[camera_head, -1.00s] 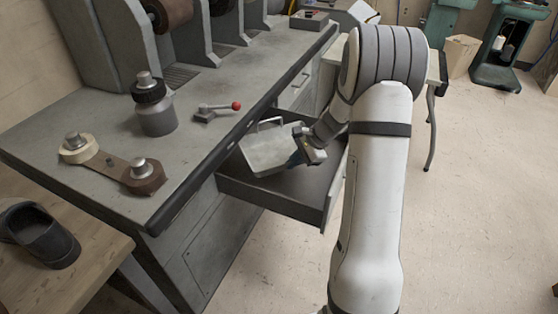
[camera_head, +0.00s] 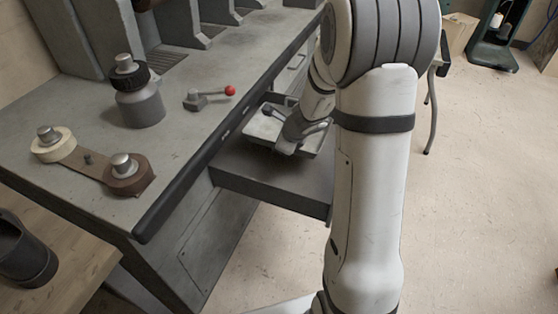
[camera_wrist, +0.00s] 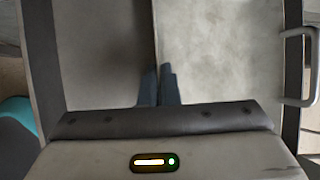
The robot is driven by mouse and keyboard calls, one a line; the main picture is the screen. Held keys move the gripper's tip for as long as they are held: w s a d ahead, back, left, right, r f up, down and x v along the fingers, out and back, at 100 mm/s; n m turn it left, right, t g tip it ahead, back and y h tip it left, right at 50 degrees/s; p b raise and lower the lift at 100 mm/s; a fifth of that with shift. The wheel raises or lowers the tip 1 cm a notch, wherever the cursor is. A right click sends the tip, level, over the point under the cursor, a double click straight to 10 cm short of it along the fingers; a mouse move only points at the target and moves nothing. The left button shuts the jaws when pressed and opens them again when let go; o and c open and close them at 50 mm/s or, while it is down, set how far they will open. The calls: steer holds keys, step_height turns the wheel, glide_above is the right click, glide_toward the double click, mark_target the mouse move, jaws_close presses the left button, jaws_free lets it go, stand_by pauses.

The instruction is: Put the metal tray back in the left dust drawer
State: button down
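The metal tray (camera_head: 257,129) is a shallow light-grey pan, roughly level over the open dust drawer (camera_head: 265,178) under the bench edge. I cannot tell whether it touches the drawer floor. My gripper (camera_head: 285,149) points down at the tray's near side; the arm hides part of both tray and drawer. In the wrist view, the dark fingers (camera_wrist: 159,88) are close together on the line where the pale tray (camera_wrist: 215,55) meets the darker drawer interior (camera_wrist: 100,50). They appear shut on the tray's edge.
The grey bench top (camera_head: 90,100) overhangs the drawer's inner end with a dark padded edge (camera_head: 185,183). A red-knobbed lever (camera_head: 229,90), a grey bottle (camera_head: 140,104) and spools stand on it. A metal loop handle (camera_wrist: 312,65) shows at right. Open floor (camera_head: 460,220) lies right.

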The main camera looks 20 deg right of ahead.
steer(key=f, duration=0.1)
steer(key=f+b, duration=0.1)
steer(key=f, duration=0.2)
steer(key=shift+a+b, duration=0.3)
steer(key=shift+b, duration=0.1)
steer(key=shift+w+f+b, duration=0.1)
steer(key=shift+f+b, duration=0.95)
steer(key=shift+f, duration=0.4)
steer(key=shift+f, duration=0.1)
steer(key=c, duration=2.1)
jaws_free()
steer(key=o, duration=0.4)
